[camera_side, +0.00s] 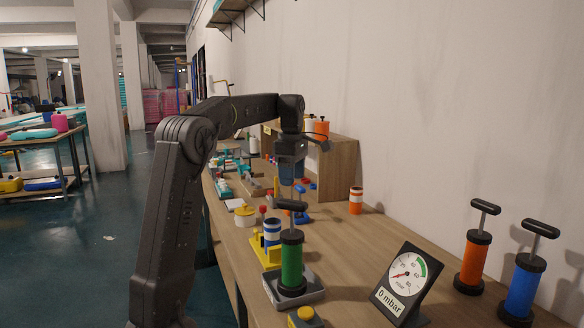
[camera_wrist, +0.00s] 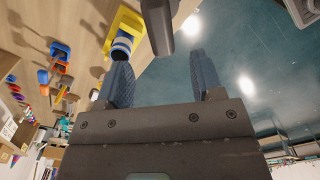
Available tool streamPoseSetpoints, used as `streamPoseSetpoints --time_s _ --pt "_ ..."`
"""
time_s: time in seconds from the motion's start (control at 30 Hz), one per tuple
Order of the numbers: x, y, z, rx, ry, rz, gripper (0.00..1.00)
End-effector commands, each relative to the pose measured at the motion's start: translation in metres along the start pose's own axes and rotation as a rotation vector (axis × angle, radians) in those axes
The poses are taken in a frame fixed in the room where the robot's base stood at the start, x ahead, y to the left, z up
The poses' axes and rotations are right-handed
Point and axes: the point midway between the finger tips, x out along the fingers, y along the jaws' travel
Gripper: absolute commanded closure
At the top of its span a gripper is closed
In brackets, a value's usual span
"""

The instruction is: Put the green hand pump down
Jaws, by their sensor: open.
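The green hand pump (camera_side: 291,262) stands upright on a grey square base (camera_side: 312,290) in the side view, with its black T-handle up. My gripper (camera_side: 289,180) is above the handle, fingers pointing down, and a small gap seems to separate them. In the wrist view my gripper (camera_wrist: 160,65) has its two blue fingers apart with nothing between them. A dark rounded bar (camera_wrist: 158,28) lies just beyond the fingertips, probably the pump's handle. The green body does not show in that view.
A pressure gauge (camera_side: 405,283) reading 0 mbar stands right of the green pump. An orange pump (camera_side: 472,262) and a blue pump (camera_side: 524,285) stand farther right. A blue-and-white striped cylinder (camera_side: 272,232) on a yellow base is close behind.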

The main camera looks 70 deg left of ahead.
Motion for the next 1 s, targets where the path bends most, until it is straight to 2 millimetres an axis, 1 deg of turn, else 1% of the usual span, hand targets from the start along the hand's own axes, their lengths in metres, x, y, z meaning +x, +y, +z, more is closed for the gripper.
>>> streamPoseSetpoints --time_s 0.03,0.13,0.33,0.4,0.47,0.57,0.6,0.67,0.7,0.73,0.83,0.87,0.9,1.0 --pt "-0.007 0.001 0.0 0.0 0.0 0.002 0.39" --pt "-0.016 0.001 0.0 0.0 0.0 0.001 0.39" --pt "-0.023 0.0 0.001 0.005 0.0 0.0 0.39" --pt "-0.024 -0.006 0.007 0.043 0.0 0.008 0.39" --pt "-0.025 -0.015 0.019 0.122 0.0 0.025 0.39" --pt "-0.027 -0.046 0.05 0.36 0.003 0.076 0.39" --pt "-0.025 -0.064 0.064 0.484 0.007 0.102 0.39" --pt "-0.022 -0.093 0.085 0.691 0.015 0.148 0.39" --pt "-0.018 -0.114 0.097 0.833 0.022 0.18 0.39" --pt "-0.015 -0.129 0.104 0.938 0.029 0.205 0.39" --pt "0.002 -0.181 0.123 1.284 0.058 0.287 0.39" --pt "0.008 -0.197 0.127 1.387 0.07 0.313 0.39" --pt "0.017 -0.217 0.131 1.519 0.086 0.349 0.39" --pt "0.041 -0.261 0.134 1.821 0.131 0.43 0.39"
